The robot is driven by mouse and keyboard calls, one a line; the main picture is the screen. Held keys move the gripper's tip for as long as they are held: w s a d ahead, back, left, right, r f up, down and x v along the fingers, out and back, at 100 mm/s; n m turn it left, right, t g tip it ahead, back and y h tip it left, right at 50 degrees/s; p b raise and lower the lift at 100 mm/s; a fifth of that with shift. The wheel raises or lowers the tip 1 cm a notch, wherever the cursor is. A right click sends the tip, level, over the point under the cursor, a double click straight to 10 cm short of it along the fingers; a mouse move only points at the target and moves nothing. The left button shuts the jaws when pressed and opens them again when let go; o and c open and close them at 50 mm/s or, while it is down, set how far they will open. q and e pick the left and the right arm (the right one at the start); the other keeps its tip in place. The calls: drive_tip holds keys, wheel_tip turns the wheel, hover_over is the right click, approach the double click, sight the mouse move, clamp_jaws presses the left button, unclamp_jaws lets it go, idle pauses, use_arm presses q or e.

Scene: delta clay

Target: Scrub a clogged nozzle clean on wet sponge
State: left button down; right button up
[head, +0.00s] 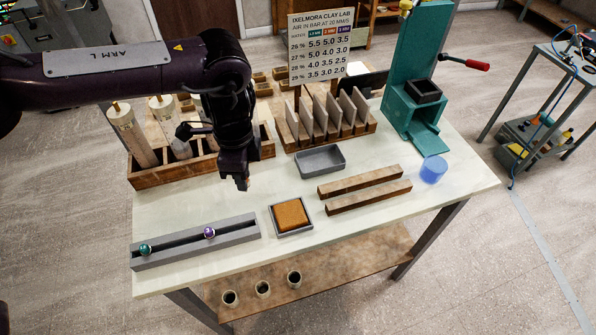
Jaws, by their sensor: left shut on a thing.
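My left gripper (242,183) comes down from the upper left and hangs above the table, behind and left of the sponge. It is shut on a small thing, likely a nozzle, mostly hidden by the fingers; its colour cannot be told. The orange-brown sponge (291,214) sits in a small grey square tray (275,225) near the table's front edge. A long grey slotted rack (180,247) at front left holds a teal nozzle (145,249) and a purple nozzle (209,232). My right gripper is not in view.
Behind stand a wooden rack with white cylinders (134,135), a slotted wooden rack with upright slabs (320,125), a card (320,48) and a teal press (410,95).

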use_arm(q)
drive_tip(key=shift+s+d+f+m+p, duration=0.1)
drive_tip(key=shift+d+f+m+p, duration=0.55)
drive_tip(key=shift+d+m, duration=2.45)
drive_tip(key=shift+s+d+f+m+p, duration=0.1)
drive_tip(key=shift+d+f+m+p, duration=0.55)
drive_tip(key=shift+m, duration=4.7)
drive_tip(key=shift+s+d+f+m+p, duration=0.1)
drive_tip(key=shift+d+f+m+p, duration=0.5)
drive_tip(key=shift+d+m, duration=2.55)
drive_tip(key=shift+a+f+m+b, duration=0.35)
drive_tip(key=shift+a+f+b, duration=0.05)
drive_tip(key=shift+f, duration=0.3)
drive_tip(key=shift+a+f+m+b, duration=0.35)
drive_tip(key=shift+f+m, duration=0.05)
drive_tip(key=shift+f, duration=0.25)
drive_tip(key=shift+a+f+m+b, duration=0.35)
drive_tip(key=shift+a+f+b, duration=0.05)
drive_tip(key=shift+f, duration=0.3)
drive_tip(key=shift+a, duration=0.1)
drive_tip(key=shift+a, duration=0.75)
drive_tip(key=shift+s+a+f+p, duration=0.1)
drive_tip(key=shift+s+a+p, duration=0.1)
drive_tip(key=shift+a, duration=0.45)
drive_tip(key=shift+s+a+f+p, duration=0.1)
drive_tip(key=shift+a+p, duration=0.05)
drive_tip(key=shift+a, duration=0.45)
